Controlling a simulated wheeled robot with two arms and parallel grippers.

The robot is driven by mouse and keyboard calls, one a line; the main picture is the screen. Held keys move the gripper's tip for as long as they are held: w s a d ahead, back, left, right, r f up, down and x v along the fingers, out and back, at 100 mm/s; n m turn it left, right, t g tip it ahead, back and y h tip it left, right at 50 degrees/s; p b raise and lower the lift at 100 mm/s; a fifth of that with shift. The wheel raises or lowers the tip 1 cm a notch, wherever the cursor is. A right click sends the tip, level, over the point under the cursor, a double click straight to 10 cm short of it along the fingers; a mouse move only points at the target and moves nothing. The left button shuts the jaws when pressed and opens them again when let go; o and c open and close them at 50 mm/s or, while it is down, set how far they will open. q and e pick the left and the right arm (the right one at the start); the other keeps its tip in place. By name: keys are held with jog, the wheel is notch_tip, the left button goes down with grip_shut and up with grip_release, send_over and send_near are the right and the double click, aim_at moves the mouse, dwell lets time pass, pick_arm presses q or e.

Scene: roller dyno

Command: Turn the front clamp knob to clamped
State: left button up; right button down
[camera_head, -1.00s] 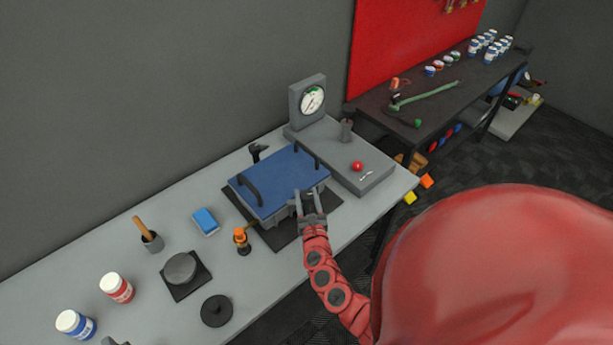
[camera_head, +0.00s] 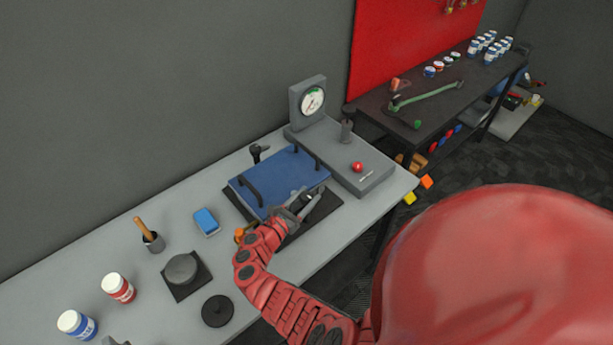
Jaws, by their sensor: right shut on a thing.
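The roller dyno with its blue lid (camera_head: 278,180) sits on a dark mat on the grey bench. A black clamp knob (camera_head: 258,152) stands at its far side. My right gripper (camera_head: 308,199) is at the dyno's near side, its fingers pointing up and right. It is shut on what appears to be the front clamp knob, which the fingers mostly hide. I cannot read the knob's setting.
A grey unit with a dial gauge (camera_head: 312,100) and a red button (camera_head: 357,167) stands right of the dyno. A blue block (camera_head: 206,221), a round grey pad (camera_head: 181,268), a black disc (camera_head: 217,311) and jars (camera_head: 118,288) are on the left. My forearm partly hides an orange-topped item.

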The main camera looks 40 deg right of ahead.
jog(key=shift+m+g+b, duration=0.3)
jog(key=shift+m+g, duration=0.2)
jog(key=shift+g, duration=0.3)
jog(key=shift+c, duration=1.5)
grip_release()
jog(key=shift+d, duration=0.1)
jog(key=s+a+b, duration=0.3)
jog(key=a+b, duration=0.1)
jog(key=a, duration=1.3)
jog(key=shift+s, duration=0.2)
jog(key=shift+a, duration=0.1)
